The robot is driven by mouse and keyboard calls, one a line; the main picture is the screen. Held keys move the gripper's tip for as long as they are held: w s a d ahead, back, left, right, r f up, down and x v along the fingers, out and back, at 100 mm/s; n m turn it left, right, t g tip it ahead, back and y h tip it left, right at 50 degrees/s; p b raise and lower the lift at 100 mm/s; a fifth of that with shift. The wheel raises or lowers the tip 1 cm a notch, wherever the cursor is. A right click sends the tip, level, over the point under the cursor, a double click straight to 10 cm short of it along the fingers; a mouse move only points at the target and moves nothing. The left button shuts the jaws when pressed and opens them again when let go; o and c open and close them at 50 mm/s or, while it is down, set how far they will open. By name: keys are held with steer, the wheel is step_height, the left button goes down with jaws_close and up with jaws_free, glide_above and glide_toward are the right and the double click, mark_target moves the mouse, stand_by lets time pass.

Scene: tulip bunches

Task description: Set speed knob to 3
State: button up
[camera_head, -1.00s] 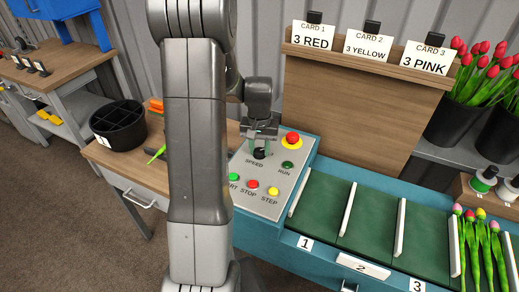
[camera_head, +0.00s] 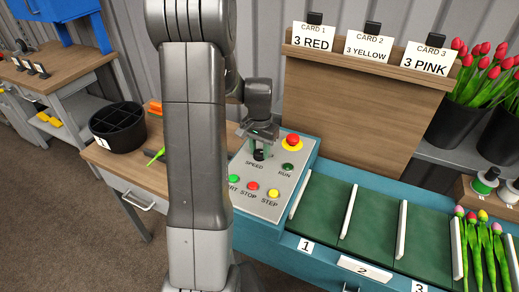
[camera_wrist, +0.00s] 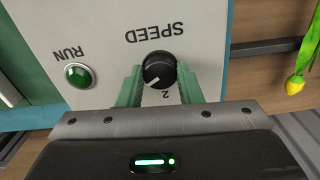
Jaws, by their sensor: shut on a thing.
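The black speed knob (camera_wrist: 159,69) is on the grey control panel, under the upside-down word SPEED in the wrist view. Its white pointer line points down and left in that view. A printed 2 shows just below the knob; no other scale number shows. My gripper (camera_wrist: 161,76) has its green fingers on either side of the knob, shut on it. In the head view the knob (camera_head: 259,155) is partly hidden by my gripper (camera_head: 260,149), which comes down on it from above.
The green RUN button (camera_wrist: 79,75) lies beside the knob. A red emergency button (camera_head: 292,141) and the STOP (camera_head: 252,186) and STEP (camera_head: 273,194) buttons share the panel. Card 1 (camera_head: 312,39) stands on the wooden board. Tulips (camera_head: 484,245) lie in the end tray at right.

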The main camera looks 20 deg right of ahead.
mark_target(259, 152)
steer(key=o, duration=1)
steer(key=shift+r, duration=0.1)
step_height(259, 152, up, 14)
steer(key=shift+f, duration=0.2)
steer(key=shift+f, duration=0.1)
step_height(259, 152, down, 14)
steer(key=shift+r, duration=0.15)
stand_by(0.4)
steer(key=shift+r, duration=0.15)
